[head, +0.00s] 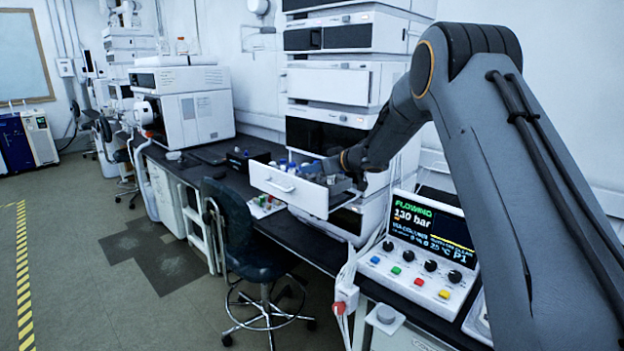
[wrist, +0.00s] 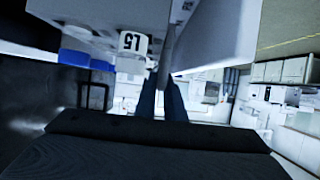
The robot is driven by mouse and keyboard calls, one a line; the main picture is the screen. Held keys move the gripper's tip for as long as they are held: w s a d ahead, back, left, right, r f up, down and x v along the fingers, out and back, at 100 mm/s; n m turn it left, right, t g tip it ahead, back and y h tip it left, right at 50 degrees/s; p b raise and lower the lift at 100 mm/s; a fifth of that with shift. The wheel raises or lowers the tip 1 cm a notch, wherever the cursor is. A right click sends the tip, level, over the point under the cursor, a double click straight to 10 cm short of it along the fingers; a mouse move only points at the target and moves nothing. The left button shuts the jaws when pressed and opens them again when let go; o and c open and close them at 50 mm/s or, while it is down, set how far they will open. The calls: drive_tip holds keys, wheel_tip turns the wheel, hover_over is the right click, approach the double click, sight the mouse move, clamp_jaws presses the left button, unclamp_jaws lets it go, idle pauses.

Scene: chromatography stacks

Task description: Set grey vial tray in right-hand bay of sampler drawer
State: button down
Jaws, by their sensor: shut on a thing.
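The sampler drawer (head: 285,190) is a white-fronted drawer pulled open from the instrument stack, with blue-capped and white-capped vials inside at its left. My gripper (head: 338,168) is at the right-hand part of the drawer. In the wrist view, my gripper (wrist: 166,92) has its dark fingers closed on a thin grey upright piece (wrist: 168,55), which appears to be part of the grey vial tray. Most of the tray is hidden; a grey shape shows low under the gripper in the head view. I cannot tell whether it touches the drawer floor.
The stack (head: 330,82) rises behind the drawer. A control box with a lit screen (head: 428,225) stands right of it on the dark bench. A black box (head: 245,158) sits left on the bench, and a stool (head: 250,240) stands in front. Floor at left is clear.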

sight(311, 178)
wheel_tip(311, 178, down, 3)
drive_tip(key=shift+f+p, duration=0.2)
drive_tip(key=shift+p, duration=0.2)
drive_tip(key=c, duration=2.1)
unclamp_jaws()
drive_tip(key=shift+f, duration=0.1)
